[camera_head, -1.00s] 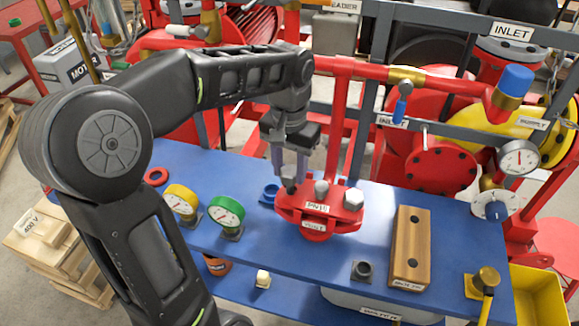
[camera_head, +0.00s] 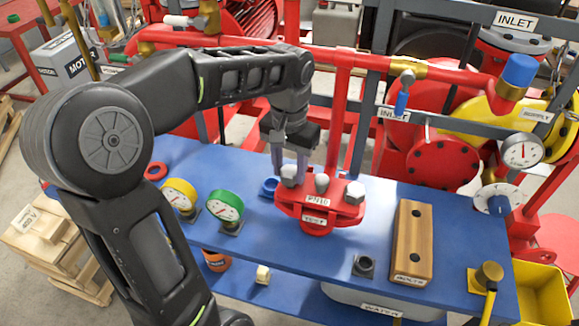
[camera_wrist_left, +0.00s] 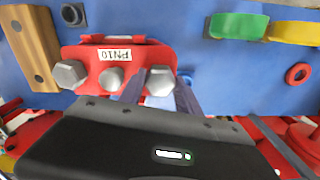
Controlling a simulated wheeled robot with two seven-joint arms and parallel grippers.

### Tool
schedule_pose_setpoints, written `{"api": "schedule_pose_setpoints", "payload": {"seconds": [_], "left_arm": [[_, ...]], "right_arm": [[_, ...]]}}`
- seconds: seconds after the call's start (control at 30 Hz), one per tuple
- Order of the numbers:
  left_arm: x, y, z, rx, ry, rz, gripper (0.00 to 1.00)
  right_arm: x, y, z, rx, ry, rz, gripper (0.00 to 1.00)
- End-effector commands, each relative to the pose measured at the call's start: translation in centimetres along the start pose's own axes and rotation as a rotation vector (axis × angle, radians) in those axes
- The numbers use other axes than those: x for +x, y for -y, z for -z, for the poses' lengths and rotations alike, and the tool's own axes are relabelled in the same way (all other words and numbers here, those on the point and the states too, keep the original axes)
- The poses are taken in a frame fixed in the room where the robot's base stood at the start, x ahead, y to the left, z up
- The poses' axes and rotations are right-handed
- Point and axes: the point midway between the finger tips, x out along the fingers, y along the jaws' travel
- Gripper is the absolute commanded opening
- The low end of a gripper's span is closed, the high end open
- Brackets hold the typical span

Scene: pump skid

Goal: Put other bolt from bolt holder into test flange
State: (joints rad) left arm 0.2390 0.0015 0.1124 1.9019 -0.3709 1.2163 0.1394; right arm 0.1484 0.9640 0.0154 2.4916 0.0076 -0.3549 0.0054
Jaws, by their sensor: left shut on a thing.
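The red test flange (camera_head: 306,226) stands on the blue bench, with a silver hex bolt (camera_head: 354,193) in its right side and a smaller rounded silver piece (camera_head: 321,183) in the middle. My left gripper (camera_head: 289,168) is above the flange's left side, shut on the other bolt (camera_head: 289,177). In the left wrist view, that bolt's hex head (camera_wrist_left: 160,79) shows between the fingers, over the flange's end. Its shank is hidden, so I cannot tell how deep it sits. The wooden bolt holder (camera_head: 412,245) shows two dark, empty holes. My right gripper is not in view.
Green (camera_head: 226,207) and yellow (camera_head: 179,196) gauges and a blue ring (camera_head: 270,187) stand left of the flange. A dark socket (camera_head: 363,266) stands between flange and holder. A red pipe (camera_head: 341,120) rises close behind the gripper.

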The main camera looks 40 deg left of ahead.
Motion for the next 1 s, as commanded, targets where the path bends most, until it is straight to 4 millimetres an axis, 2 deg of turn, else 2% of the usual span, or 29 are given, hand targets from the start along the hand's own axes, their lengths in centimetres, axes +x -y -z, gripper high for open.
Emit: {"api": "schedule_pose_setpoints", "payload": {"seconds": [0.5, 0.7, 0.73, 1.0], "left_arm": [[1.2, 0.0, 0.0, 0.000, 0.000, 0.000, 0.00], [1.1, 0.0, 0.0, 0.000, -0.001, 0.000, 0.00], [1.1, 0.0, 0.0, 0.000, -0.001, 0.000, 0.40], [1.1, 0.0, 0.0, 0.000, -0.001, 0.000, 0.62]], "right_arm": [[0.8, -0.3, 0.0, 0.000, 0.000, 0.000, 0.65], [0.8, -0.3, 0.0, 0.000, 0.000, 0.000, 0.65], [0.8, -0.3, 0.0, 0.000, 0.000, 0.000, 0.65], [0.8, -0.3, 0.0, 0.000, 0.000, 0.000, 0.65]]}}
